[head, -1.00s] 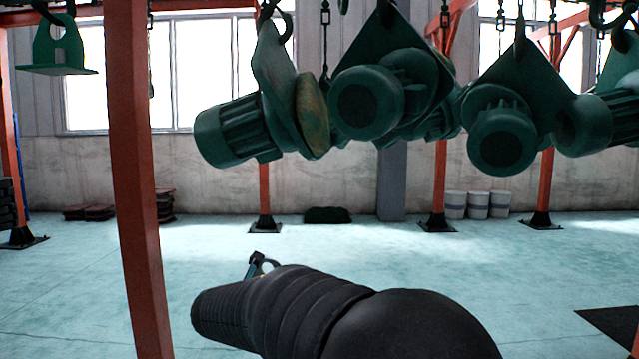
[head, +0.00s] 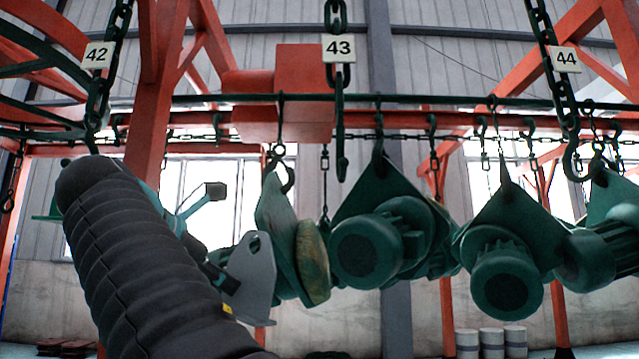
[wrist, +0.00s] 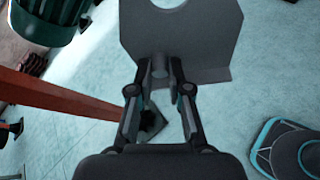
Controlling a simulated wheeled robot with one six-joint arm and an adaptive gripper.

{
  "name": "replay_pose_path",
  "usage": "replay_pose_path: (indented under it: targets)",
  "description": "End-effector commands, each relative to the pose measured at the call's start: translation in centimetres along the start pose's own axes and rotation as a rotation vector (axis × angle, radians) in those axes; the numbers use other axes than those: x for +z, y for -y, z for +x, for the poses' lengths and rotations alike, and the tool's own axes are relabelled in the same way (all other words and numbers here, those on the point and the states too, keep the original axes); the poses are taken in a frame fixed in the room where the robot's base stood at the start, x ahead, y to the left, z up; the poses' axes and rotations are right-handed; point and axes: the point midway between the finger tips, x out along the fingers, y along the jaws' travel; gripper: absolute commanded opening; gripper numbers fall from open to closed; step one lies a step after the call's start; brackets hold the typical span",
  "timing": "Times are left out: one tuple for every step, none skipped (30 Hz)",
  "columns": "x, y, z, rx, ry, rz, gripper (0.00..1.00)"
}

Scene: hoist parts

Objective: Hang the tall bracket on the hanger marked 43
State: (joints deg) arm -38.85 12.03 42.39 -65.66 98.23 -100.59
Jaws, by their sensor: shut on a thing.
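The tall bracket (head: 252,272) is a grey upright plate with a hole near its rounded top and a wider foot. My gripper (wrist: 160,78) is shut on the bracket's lower part; in the wrist view the bracket (wrist: 205,45) stands beyond the fingers, its hole cut by the top edge. In the head view my arm partly hides the gripper. The hanger marked 43 (head: 339,120) is a dark chain with an empty hook, up and to the right of the bracket. Its white tag (head: 338,48) reads 43.
Green motors on plates (head: 367,250) hang from hooks right of the bracket. A green plate with a yellowish disc (head: 312,262) hangs close beside it. Hangers marked 42 (head: 97,55) and 44 (head: 563,59) flank 43. A red post (head: 155,120) stands left.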

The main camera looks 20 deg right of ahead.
Motion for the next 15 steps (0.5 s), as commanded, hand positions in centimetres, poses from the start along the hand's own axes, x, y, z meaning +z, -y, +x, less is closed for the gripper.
replay_pose_path:
  targets:
    - [1.7, 0.8, -1.9, 0.011, -0.004, 0.014, 0.00]
    - [2.6, 1.4, -2.8, 0.016, -0.007, 0.016, 0.00]
    - [3.6, 2.2, -4.0, 0.024, -0.013, 0.017, 0.00]
    - [4.4, 2.9, -4.9, 0.035, -0.019, 0.017, 0.00]
    - [5.3, 3.6, -5.8, 0.045, -0.026, 0.014, 0.00]
    - [6.3, 4.6, -6.9, 0.065, -0.037, 0.010, 0.00]
    - [7.1, 5.4, -7.8, 0.083, -0.047, 0.007, 0.00]
    - [7.8, 6.2, -8.6, 0.102, -0.058, 0.000, 0.00]
    - [8.8, 7.3, -9.6, 0.134, -0.076, -0.011, 0.00]
    - [9.5, 8.2, -10.3, 0.159, -0.091, -0.018, 0.00]
    - [10.2, 9.0, -11.0, 0.186, -0.106, -0.029, 0.00]
    - [10.9, 10.0, -11.8, 0.220, -0.125, -0.043, 0.00]
    - [11.4, 10.7, -12.3, 0.246, -0.139, -0.054, 0.00]
    - [11.8, 11.4, -12.8, 0.273, -0.155, -0.066, 0.00]
    - [12.5, 12.3, -13.4, 0.308, -0.174, -0.080, 0.00]
